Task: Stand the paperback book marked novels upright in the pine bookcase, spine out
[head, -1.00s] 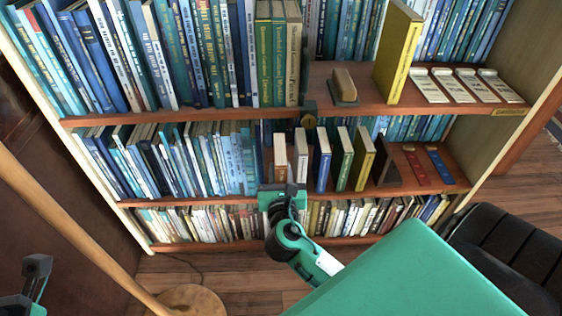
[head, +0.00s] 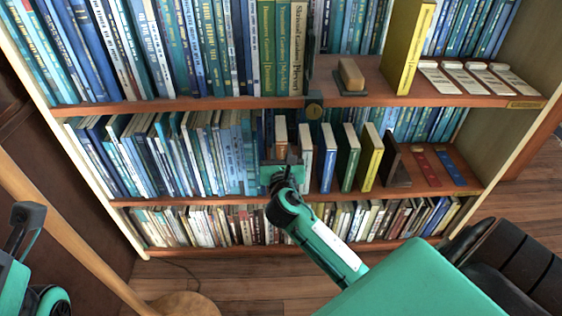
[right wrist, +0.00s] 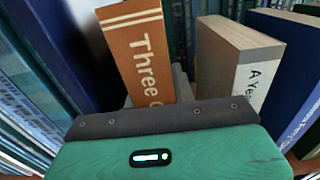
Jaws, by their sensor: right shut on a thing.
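The pine bookcase (head: 170,108) fills the head view, with rows of books on several shelves. My right gripper (head: 283,165) is at the front of the middle shelf, shut on an orange-brown book (head: 281,132). In the right wrist view this book (right wrist: 148,55) stands nearly upright, slightly tilted, just beyond the jaw. Its spine faces out and reads "Three"; the rest of the title is hidden by the gripper, and I see no word "novels". Whether it rests on the shelf is hidden. My left gripper (head: 25,215) is at the left edge, partly out of view; its jaw state is unclear.
A beige book (right wrist: 235,65) stands right of the held book, with a gap. Blue, green and yellow books (head: 370,157) and a dark bookend (head: 396,165) follow. Tightly packed blue books (head: 235,150) stand on the left.

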